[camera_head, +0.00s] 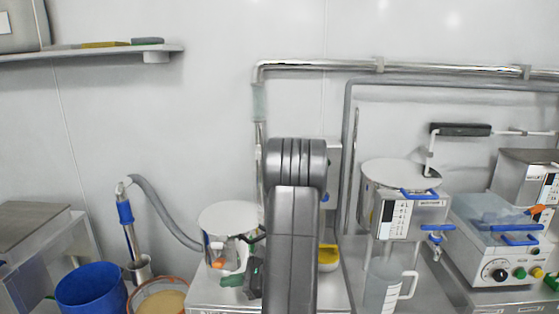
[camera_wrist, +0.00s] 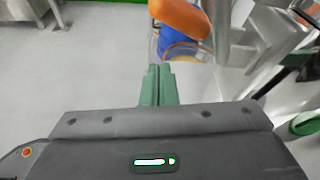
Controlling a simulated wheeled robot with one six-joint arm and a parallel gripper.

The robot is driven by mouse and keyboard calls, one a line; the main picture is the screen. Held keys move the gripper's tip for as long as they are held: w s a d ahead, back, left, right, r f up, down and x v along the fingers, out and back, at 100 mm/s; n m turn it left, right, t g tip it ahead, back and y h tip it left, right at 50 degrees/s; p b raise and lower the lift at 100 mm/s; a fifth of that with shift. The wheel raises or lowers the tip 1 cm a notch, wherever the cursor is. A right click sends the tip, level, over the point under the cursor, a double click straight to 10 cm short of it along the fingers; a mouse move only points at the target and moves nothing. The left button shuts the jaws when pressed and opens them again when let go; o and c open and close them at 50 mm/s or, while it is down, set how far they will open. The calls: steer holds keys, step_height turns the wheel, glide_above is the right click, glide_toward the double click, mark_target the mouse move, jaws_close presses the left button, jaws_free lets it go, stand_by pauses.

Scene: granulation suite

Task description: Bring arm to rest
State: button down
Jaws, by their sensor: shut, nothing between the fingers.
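My arm (camera_head: 292,240) stands upright in the middle of the head view, in front of the steel bench. My gripper (camera_wrist: 158,68) shows in the wrist view with its two green fingers pressed together and nothing between them. The fingertips are over the floor side, with a blue container (camera_wrist: 180,47) beyond them. An orange rounded part (camera_wrist: 180,16) is close to the camera above the fingers.
The bench carries a lidded steel vessel (camera_head: 227,218), a larger vessel (camera_head: 400,172), a clear jug (camera_head: 382,292) and a machine with coloured buttons (camera_head: 505,255). A blue bucket (camera_head: 92,289) and a basin of tan material (camera_head: 160,302) stand left. A wall shelf (camera_head: 90,53) is upper left.

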steer(key=w+f+n+t+b, duration=0.1)
steer(key=b, duration=0.2)
steer(key=w+f+n+t+b, duration=0.1)
steer(key=n+b, duration=0.1)
steer(key=b, duration=0.2)
steer(key=w+f+n+b, duration=0.1)
steer(key=f+n+b, duration=0.1)
steer(key=b, duration=0.1)
steer(key=shift+d+t+y, duration=0.1)
steer(key=shift+t+y, duration=0.2)
steer(key=shift+t, duration=0.1)
steer(key=w+n+b, duration=0.1)
steer(key=b, duration=0.1)
steer(key=w+f+n+t+b, duration=0.1)
steer(key=n+b, duration=0.1)
steer(key=shift+y, duration=0.3)
steer(key=shift+w+r+n+t+b, duration=0.1)
steer(key=shift+w+n+t+b, duration=0.35)
steer(key=shift+n+b, duration=0.4)
steer(key=shift+w+r+b, duration=0.1)
steer(key=shift+w+b, duration=0.1)
steer(key=shift+b, duration=0.15)
steer(key=shift+d, duration=0.1)
